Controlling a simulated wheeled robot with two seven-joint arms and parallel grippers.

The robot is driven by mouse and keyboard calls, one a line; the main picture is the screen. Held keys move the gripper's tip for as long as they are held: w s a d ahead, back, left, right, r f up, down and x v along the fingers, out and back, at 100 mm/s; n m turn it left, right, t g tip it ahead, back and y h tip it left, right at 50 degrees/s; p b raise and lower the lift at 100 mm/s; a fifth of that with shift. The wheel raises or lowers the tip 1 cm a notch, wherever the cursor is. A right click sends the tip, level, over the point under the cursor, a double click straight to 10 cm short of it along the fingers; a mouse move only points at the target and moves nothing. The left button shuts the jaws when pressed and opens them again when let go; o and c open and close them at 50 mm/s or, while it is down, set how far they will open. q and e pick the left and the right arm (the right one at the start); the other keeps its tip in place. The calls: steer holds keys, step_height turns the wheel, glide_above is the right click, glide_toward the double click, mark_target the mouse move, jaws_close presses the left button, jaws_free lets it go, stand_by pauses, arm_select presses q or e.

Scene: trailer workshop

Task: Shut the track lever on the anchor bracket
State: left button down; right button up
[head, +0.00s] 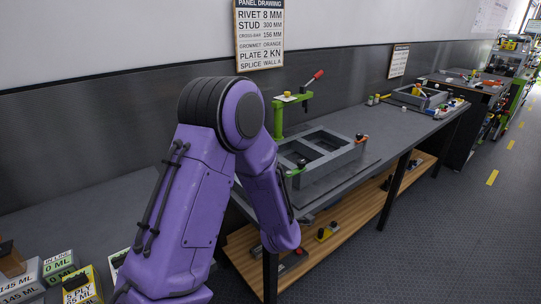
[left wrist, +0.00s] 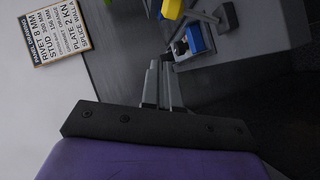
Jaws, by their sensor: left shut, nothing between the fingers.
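My left arm comes in from the left in the head view and hides most of its own hand. In the left wrist view, my left gripper (left wrist: 161,64) has its two grey fingers together with nothing between them. Just beyond the fingertips is a small blue block (left wrist: 195,38) with thin grey bars beside it. A yellow piece (left wrist: 172,8) is above it. I cannot tell whether these belong to the anchor bracket and track lever. In the head view, a green stand (head: 278,118) carries a lever with a raised, tilted red handle (head: 318,75). My right gripper is out of view.
A grey frame with openings (head: 335,158) sits on the long workbench (head: 385,125). Small parts and another grey frame (head: 418,96) stand farther along. Labelled boxes (head: 82,288) are at lower left. A wooden shelf (head: 365,218) runs below the bench. The floor at right is clear.

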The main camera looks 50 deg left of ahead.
arm_select(q)
steer(key=v, duration=0.3)
steer(key=shift+w+d+r, duration=0.1)
steer(key=shift+d, duration=0.35)
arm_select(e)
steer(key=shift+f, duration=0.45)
arm_select(q)
steer(key=shift+w, duration=0.1)
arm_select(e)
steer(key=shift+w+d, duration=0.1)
